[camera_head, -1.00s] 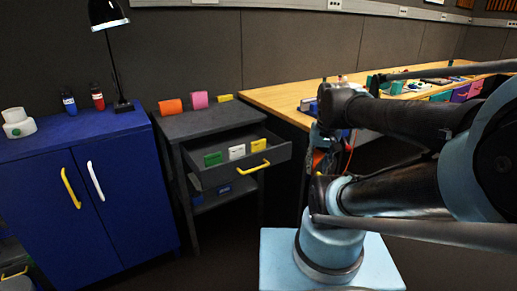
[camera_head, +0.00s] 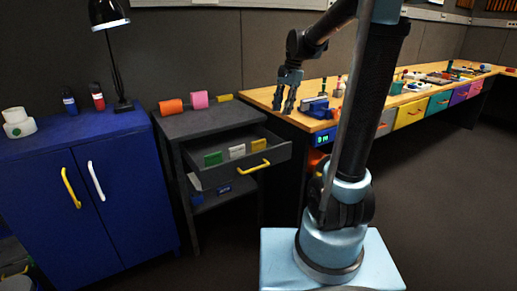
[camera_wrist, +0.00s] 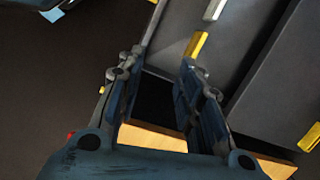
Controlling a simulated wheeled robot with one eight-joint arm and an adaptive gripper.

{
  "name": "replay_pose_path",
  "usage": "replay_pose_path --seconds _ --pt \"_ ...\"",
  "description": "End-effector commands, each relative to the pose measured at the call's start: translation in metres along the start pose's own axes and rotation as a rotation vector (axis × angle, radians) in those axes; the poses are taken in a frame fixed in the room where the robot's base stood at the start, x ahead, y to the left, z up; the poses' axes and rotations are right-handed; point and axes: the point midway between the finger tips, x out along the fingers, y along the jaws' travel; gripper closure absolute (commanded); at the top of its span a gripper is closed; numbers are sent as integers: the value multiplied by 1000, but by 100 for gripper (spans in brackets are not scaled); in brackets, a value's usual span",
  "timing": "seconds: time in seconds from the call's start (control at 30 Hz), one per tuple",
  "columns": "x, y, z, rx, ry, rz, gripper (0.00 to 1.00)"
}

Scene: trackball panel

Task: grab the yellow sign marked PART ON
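Two small yellow signs show in the head view. One yellow sign (camera_head: 258,145) stands in the open drawer at its right end, beside a white and a green sign. Another yellow sign (camera_head: 223,97) is on the dark cabinet's top. Their lettering is too small to read, so I cannot tell which says PART ON. My gripper (camera_head: 282,106) is open and empty, pointing down by the wooden table's left end, right of the cabinet. In the wrist view, a yellow sign (camera_wrist: 196,45) shows beyond the fingers, and another yellow piece (camera_wrist: 309,137) lies at the lower right.
The open drawer (camera_head: 217,182) has a yellow handle (camera_head: 254,167). The wooden table (camera_head: 264,97) is close to my gripper. A blue cabinet (camera_head: 100,200) with a lamp stands left.

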Motion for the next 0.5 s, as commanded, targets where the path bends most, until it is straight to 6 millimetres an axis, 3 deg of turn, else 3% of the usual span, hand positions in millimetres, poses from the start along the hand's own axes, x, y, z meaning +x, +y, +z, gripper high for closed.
replay_pose_path --seconds 0.2,0.33,0.5 --pt "5 -58 -18 129 -55 21 67" --pt "9 -80 -25 184 -77 31 67" --pt "13 -94 -28 219 -91 40 67"
